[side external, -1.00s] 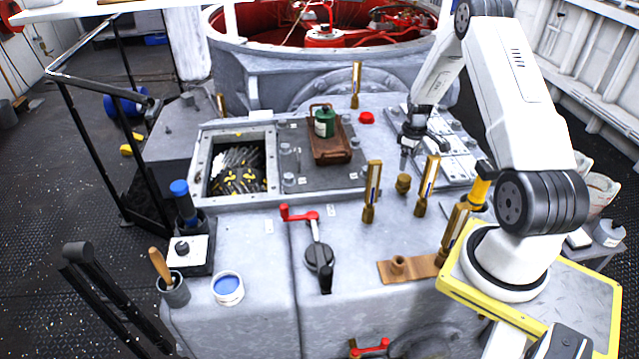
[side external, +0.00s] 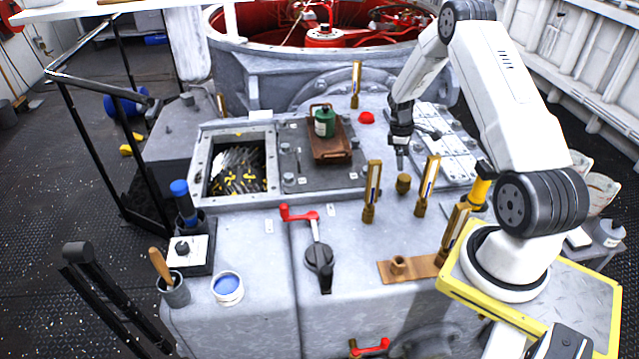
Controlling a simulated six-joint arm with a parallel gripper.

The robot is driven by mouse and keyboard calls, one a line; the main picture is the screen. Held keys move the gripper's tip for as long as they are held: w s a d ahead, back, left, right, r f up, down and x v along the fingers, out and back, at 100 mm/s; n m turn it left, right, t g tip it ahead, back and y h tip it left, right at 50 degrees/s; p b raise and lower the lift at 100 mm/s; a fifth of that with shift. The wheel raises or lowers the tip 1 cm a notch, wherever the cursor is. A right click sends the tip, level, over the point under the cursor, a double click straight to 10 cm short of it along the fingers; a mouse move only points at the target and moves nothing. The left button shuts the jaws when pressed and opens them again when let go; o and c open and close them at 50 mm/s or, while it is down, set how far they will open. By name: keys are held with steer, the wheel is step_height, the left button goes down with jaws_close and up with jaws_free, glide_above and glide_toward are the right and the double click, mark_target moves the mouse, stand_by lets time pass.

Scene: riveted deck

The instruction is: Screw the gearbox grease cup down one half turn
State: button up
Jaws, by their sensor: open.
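The grease cup looks to be the small brass knurled cap (side external: 403,184) on the grey gearbox top (side external: 340,207), between two upright brass sight gauges. My gripper (side external: 401,166) points down just above and behind the cap in the side view. It is open and holds nothing. A small gap seems to show between the fingertips and the cap, though the depth is hard to judge. The fingers are small and dark in this view. The cap's thread is hidden.
Brass gauges (side external: 372,190) and (side external: 427,186) stand close on either side of the cap. A red-handled crank lever (side external: 319,255) is at front. A brown tray (side external: 330,148) holds a green can (side external: 324,122). An open hatch (side external: 200,165) shows gears at left.

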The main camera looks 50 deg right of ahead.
mark_target(406, 177)
steer(key=shift+w+a+n+g+h, duration=0.1)
steer(key=shift+w+n+g+h, duration=0.6)
steer(key=shift+n+g, duration=0.35)
steer(key=shift+f, duration=0.1)
steer(key=shift+x, duration=3.85)
steer(key=shift+c, duration=0.2)
steer(key=c, duration=1.2)
steer(key=shift+c, duration=0.2)
